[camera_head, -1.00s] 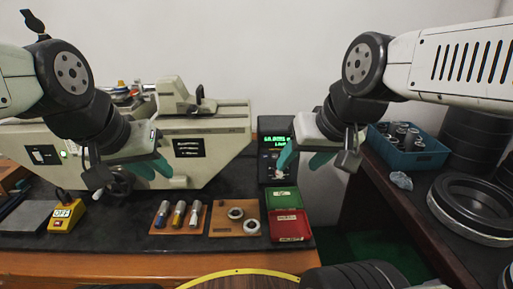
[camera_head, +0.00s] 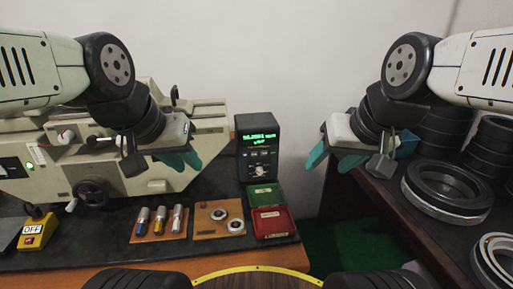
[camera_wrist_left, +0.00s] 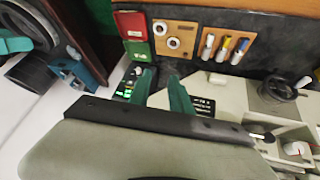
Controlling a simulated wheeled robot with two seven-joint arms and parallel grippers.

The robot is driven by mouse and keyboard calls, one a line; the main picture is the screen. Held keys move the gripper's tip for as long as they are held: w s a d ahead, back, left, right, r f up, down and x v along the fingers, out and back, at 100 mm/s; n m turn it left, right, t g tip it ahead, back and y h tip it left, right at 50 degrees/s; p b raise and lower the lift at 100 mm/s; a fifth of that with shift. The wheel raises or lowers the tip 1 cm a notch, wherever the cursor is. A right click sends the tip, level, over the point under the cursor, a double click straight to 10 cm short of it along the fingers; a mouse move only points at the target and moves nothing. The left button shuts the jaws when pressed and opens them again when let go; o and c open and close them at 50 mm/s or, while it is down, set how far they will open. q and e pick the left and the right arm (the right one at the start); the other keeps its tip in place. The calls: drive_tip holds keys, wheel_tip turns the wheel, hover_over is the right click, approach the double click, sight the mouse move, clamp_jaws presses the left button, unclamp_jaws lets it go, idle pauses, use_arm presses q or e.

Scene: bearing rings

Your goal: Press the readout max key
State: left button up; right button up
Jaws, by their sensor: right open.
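The readout (camera_head: 258,150) is a dark upright box with a green lit display, at the back of the bench. Small keys and a round knob show below its display; the key labels are too small to read. The readout also shows in the left wrist view (camera_wrist_left: 127,84), partly behind a finger. My left gripper (camera_head: 186,160) is to the left of the readout and apart from it. In the left wrist view its teal fingers (camera_wrist_left: 161,80) are spread with nothing between them. My right gripper (camera_head: 328,160) is open and empty, to the right of the readout.
A green tray (camera_head: 265,194) and a red tray (camera_head: 273,222) sit in front of the readout. A wooden board with rings (camera_head: 212,232) and a board with several cylinders (camera_head: 157,234) lie left of them. A beige machine (camera_head: 50,160) stands behind my left gripper. Large rings (camera_head: 447,188) lie at right.

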idle(0.3)
use_arm(q)
clamp_jaws()
idle(1.6)
